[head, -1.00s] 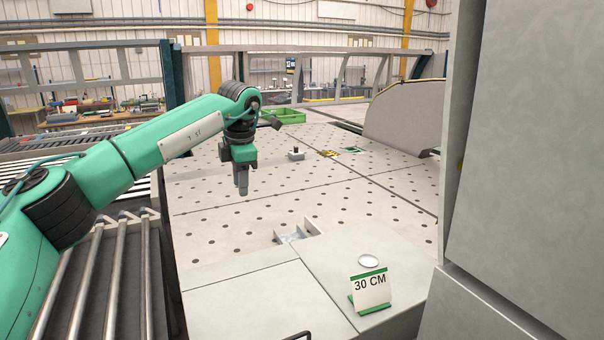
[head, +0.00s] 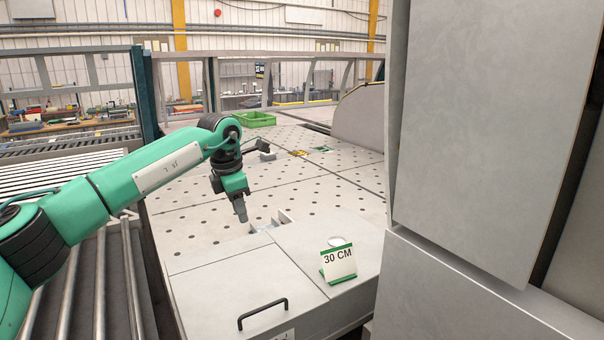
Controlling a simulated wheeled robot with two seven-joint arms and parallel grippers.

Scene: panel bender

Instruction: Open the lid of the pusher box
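A grey box with a flat lid (head: 235,285) lies at the front of the perforated table, and it looks level and closed. A black bar handle (head: 263,314) sits near the lid's front edge. My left gripper (head: 241,215) points down above the table, behind the lid and apart from the handle. It holds nothing that I can see, and its fingers are too small to tell open from shut. My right gripper is not in view.
A "30 CM" sign (head: 339,263) and a pale disc stand on the panel right of the lid. A tall grey cabinet (head: 480,130) blocks the right side. A green crate (head: 254,119) sits at the back. Rollers (head: 100,285) run at left.

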